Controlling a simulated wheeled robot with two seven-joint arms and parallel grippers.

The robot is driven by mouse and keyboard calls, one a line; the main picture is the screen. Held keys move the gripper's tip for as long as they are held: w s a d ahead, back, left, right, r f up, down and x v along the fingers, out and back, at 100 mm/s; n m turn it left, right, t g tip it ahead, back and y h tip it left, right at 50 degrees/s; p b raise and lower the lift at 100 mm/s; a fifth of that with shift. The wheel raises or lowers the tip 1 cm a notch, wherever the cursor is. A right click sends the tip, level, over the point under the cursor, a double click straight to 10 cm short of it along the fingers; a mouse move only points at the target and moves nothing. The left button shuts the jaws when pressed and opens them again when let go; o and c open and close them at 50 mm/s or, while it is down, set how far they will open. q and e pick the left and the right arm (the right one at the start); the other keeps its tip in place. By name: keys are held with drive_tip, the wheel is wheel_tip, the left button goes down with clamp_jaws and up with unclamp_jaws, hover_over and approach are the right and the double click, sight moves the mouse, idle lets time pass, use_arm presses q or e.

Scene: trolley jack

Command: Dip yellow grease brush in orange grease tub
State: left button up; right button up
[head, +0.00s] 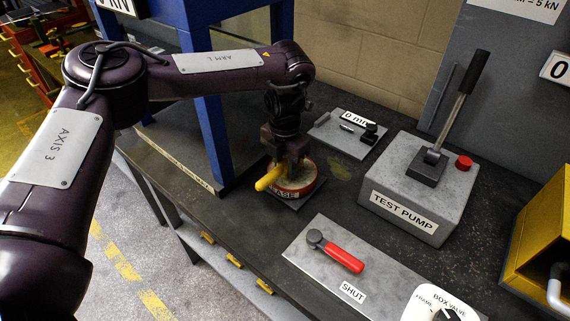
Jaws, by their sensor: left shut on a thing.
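My left gripper (287,160) points down over the bench and is shut on the yellow grease brush (268,179). The brush's yellow handle sticks out from the jaws toward the lower left. Its bristle end is hidden by the gripper. The orange grease tub (304,186) stands on a dark square base on the bench, directly under and behind the gripper. Part of its label, ending in "ASE", shows at the front. I cannot tell whether the brush touches the grease. My right gripper is not in view.
A grey test pump box (403,203) with an upright lever stands to the right. In front lies a plate (309,266) with a red-handled valve marked SHUT. A small gauge plate (340,143) lies behind the tub. A blue frame post (211,140) stands close on the left.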

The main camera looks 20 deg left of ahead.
sight(285, 163)
use_arm(q)
drive_tip(key=shift+f, duration=0.45)
idle(0.6)
idle(0.5)
drive_tip(key=shift+f, duration=0.1)
idle(1.0)
drive_tip(key=shift+s, duration=0.1)
wheel_tip(285, 163, up, 7)
drive_tip(key=p, duration=0.6)
idle(0.8)
